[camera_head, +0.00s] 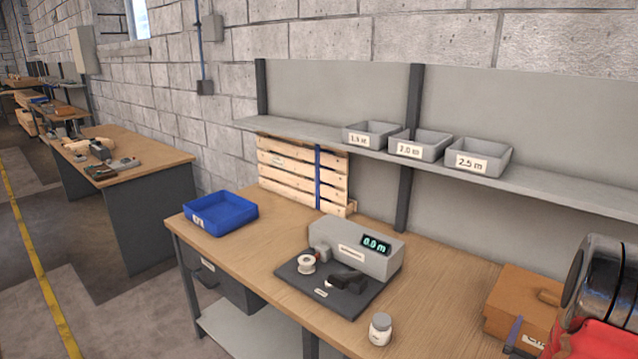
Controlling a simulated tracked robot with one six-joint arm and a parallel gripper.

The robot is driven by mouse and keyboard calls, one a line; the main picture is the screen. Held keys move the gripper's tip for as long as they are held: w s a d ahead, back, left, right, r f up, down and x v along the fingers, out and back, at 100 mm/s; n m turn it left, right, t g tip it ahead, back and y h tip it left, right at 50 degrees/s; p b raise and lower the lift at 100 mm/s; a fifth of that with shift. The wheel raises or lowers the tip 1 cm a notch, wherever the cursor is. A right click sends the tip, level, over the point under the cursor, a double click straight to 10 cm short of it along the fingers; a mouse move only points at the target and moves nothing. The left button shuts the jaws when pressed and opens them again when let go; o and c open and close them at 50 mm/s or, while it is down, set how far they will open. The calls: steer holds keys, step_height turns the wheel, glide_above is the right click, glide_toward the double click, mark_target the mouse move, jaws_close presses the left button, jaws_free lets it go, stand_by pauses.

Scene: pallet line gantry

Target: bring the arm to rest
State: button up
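My gripper does not show in this view. A metallic rounded part with red below it (600,290) fills the lower right corner and looks like part of my arm, cut off by the picture's edge. The workbench (445,290) stands in front of me. On it is a grey box with a lit display reading 0.0 m (355,250). A dark mat (325,293) in front of the box carries a white spool (307,264) and a black device (347,281).
A blue tray (220,213) sits at the bench's left end. A small white-capped jar (380,329) stands near the front edge. A brown box (520,300) is beside the metallic part. A shelf (560,184) with three grey bins runs above. Wooden slats (287,175) lean behind.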

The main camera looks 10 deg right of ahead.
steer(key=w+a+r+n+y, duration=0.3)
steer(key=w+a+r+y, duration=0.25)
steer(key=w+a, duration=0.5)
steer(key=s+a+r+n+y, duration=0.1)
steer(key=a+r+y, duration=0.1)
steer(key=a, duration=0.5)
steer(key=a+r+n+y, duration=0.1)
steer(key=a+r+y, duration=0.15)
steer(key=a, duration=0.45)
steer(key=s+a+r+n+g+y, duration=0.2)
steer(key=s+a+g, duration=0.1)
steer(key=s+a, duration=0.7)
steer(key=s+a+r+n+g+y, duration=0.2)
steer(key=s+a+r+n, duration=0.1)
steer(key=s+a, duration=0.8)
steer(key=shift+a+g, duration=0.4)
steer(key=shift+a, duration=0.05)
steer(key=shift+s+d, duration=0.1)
